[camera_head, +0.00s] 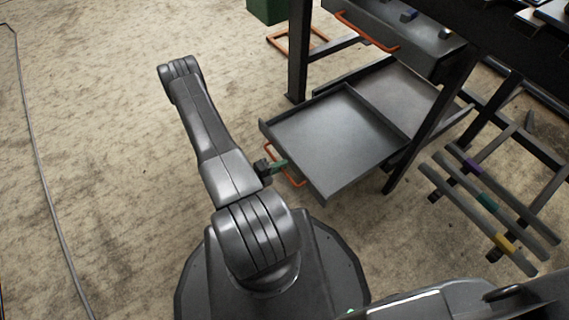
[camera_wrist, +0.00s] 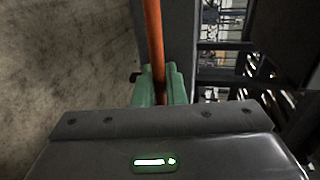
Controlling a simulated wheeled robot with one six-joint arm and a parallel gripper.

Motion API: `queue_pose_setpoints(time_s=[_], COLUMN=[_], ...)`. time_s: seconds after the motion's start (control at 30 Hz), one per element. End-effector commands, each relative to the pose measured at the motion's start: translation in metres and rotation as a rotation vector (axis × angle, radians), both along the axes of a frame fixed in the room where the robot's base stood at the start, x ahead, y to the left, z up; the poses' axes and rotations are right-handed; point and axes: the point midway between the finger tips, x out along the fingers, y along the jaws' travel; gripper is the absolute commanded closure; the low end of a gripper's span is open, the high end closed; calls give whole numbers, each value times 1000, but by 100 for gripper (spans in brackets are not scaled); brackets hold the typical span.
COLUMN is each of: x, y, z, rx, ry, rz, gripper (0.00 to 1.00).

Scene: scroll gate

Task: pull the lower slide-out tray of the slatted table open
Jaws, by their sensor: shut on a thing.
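The lower slide-out tray (camera_head: 330,136) is a grey, empty, shallow tray that stands well out from under the dark slatted table (camera_head: 433,130). Its orange handle (camera_head: 290,178) is on the front edge, and part of it is hidden behind my gripper (camera_head: 279,166). In the wrist view the orange handle bar (camera_wrist: 153,40) runs down between the green fingers of my gripper (camera_wrist: 158,85), which are shut on it. The tray's front panel (camera_wrist: 181,40) is just right of the bar. The fingertips' far sides are hidden.
An upper drawer (camera_head: 400,35) with its own orange handle (camera_head: 365,32) hangs above the tray. A low rack with coloured blocks (camera_head: 490,205) is at the right. Carpet floor (camera_head: 100,130) to the left is clear, apart from a cable (camera_head: 38,160).

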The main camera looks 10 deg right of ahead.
Motion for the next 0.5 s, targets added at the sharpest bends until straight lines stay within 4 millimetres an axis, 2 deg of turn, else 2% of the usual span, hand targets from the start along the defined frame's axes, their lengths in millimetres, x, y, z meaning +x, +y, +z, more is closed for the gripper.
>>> queue_pose_setpoints(time_s=[0.27,0.3,0.37,0.5], x=[0,0,0,0], y=[0,0,0,0], z=[0,0,0,0], rx=[1,1,1,1], ry=[-1,-1,-1,-1], rz=[0,0,0,0], gripper=[100,85,75,75])
